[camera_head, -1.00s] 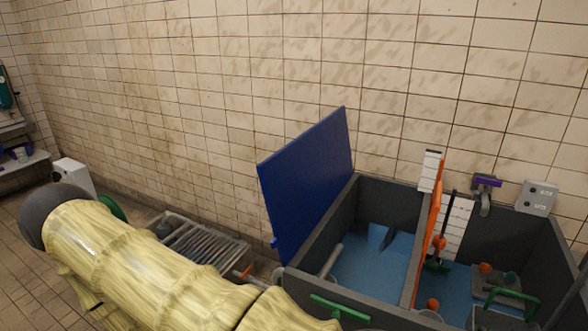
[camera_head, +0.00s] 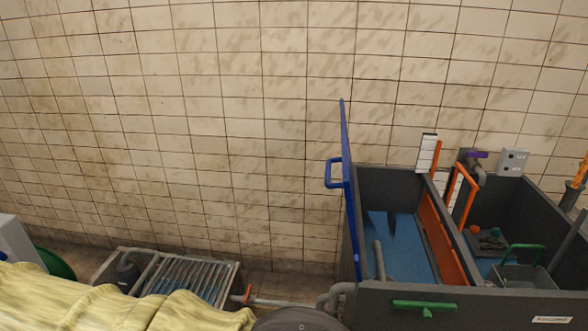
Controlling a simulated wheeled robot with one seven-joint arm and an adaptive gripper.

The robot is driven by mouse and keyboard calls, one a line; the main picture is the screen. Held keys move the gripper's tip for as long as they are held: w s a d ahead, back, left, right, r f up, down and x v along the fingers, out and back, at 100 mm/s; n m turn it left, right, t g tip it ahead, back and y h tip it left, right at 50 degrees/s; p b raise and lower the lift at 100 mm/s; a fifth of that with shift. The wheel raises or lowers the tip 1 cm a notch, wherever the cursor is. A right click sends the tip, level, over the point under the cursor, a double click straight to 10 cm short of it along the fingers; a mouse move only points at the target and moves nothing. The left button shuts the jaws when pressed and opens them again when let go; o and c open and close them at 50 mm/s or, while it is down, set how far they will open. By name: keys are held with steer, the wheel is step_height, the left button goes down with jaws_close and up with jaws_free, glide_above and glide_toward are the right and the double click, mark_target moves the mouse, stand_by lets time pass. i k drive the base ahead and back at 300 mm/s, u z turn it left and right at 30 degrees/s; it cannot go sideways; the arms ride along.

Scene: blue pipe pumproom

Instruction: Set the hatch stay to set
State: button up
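The blue hatch (camera_head: 349,190) stands upright, seen nearly edge-on, at the left side of the dark grey tank (camera_head: 460,306). A blue handle (camera_head: 328,173) sticks out from its left face. A grey rod (camera_head: 379,262) stands inside the tank's left compartment near the hatch. I cannot tell whether this rod is the hatch stay, or what position the stay is in. My gripper is not in view.
A green handle (camera_head: 424,308) is on the tank's front. An orange divider (camera_head: 441,237) splits the tank. A grated trough (camera_head: 187,278) lies low on the left, with a pipe (camera_head: 285,301) running to the tank. The tiled wall (camera_head: 190,130) is close behind.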

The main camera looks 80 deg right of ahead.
mark_target(425, 306)
steer(key=i, duration=0.85)
steer(key=z, duration=4.4)
